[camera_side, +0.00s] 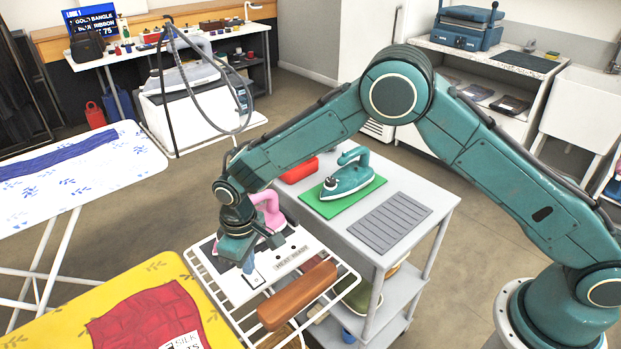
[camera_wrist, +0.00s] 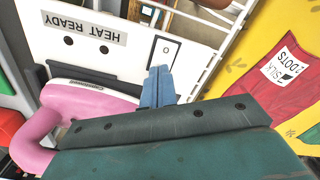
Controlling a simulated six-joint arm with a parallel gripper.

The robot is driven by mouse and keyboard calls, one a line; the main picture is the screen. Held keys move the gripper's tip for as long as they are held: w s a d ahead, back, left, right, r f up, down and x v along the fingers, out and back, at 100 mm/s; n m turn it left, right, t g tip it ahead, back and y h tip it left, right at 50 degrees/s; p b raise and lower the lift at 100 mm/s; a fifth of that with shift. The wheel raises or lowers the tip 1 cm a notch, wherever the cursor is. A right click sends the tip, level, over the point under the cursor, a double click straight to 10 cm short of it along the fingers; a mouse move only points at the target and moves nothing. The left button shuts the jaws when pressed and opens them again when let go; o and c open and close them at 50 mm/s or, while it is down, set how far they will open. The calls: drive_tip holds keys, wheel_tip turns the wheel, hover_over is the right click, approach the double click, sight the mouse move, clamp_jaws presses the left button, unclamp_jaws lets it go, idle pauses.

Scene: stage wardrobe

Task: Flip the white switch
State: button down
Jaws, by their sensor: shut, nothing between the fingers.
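A white panel (camera_side: 288,262) labelled HEAT READY sits on the wire rack beside the grey cart; the panel also shows in the wrist view (camera_wrist: 110,62). A small white plate marked with a 0 or O (camera_wrist: 166,50) is on it, just beyond my fingertips. I cannot make out the switch lever itself; the fingers may hide it. My gripper (camera_side: 249,266) points down over the panel's left end, its blue fingers together and empty. In the wrist view the fingertips (camera_wrist: 159,72) appear close to the marked plate; I cannot tell whether they touch.
A pink iron (camera_side: 269,208) stands right behind my gripper. A brown padded bar (camera_side: 297,296) lies in front of the panel. The cart (camera_side: 345,240) holds a teal iron (camera_side: 349,178) on a green mat. A yellow ironing board (camera_side: 130,285) with red cloth (camera_side: 150,318) is at left front.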

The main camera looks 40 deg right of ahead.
drive_tip(key=shift+f, duration=0.35)
idle(0.4)
drive_tip(key=shift+r, duration=3.55)
